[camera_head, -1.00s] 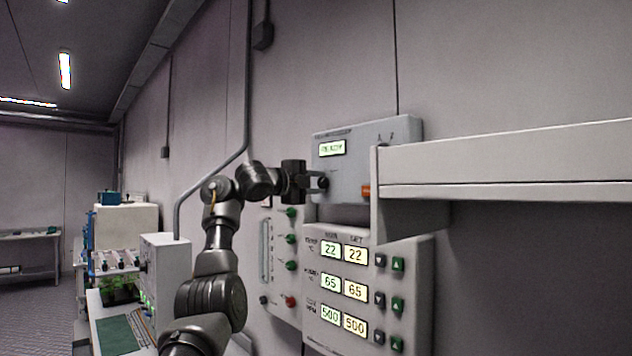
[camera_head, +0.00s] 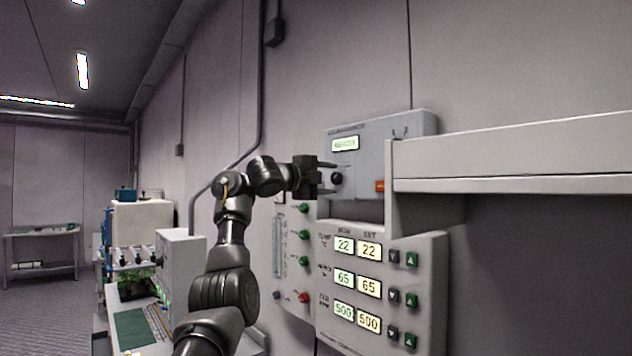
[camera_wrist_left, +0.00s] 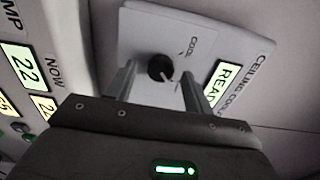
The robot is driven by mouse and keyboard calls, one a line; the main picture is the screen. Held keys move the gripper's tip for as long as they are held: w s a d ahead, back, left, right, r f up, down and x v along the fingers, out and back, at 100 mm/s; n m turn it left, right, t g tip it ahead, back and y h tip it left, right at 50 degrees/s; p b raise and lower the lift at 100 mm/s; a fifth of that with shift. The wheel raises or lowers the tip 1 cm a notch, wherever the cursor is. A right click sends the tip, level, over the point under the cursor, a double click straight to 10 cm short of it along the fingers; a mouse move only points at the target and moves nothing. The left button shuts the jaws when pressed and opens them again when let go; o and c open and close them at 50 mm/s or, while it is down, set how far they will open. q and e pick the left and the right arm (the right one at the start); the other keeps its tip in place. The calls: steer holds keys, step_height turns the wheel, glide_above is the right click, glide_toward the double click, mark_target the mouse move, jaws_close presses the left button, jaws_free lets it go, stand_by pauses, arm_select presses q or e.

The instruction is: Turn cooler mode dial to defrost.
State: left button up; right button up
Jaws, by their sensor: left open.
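The ceiling cooler box (camera_head: 372,150) is a grey panel on the wall with a small lit display (camera_head: 345,144). Its black round mode dial (camera_head: 337,179) is on the lower left of its front. In the left wrist view, the dial (camera_wrist_left: 160,68) has a white mark pointing to the lower right, with a "COOL" label above it to the right. The display (camera_wrist_left: 226,84) shows letters starting "REA". My left gripper (camera_head: 328,178) is open in front of the dial. In the wrist view its fingers (camera_wrist_left: 159,82) stand either side of the dial, apart from it. My right gripper is out of view.
A white shelf or beam (camera_head: 510,160) juts out close to the right of the cooler. Below is a control panel (camera_head: 430,270) with lit number displays and arrow buttons. A panel with green and red knobs (camera_head: 304,297) stands beside it.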

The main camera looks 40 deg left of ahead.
arm_select(q)
steer(key=s+b, duration=0.6)
steer(key=s, duration=0.4)
steer(key=shift+a, duration=0.45)
steer(key=shift+f, duration=0.1)
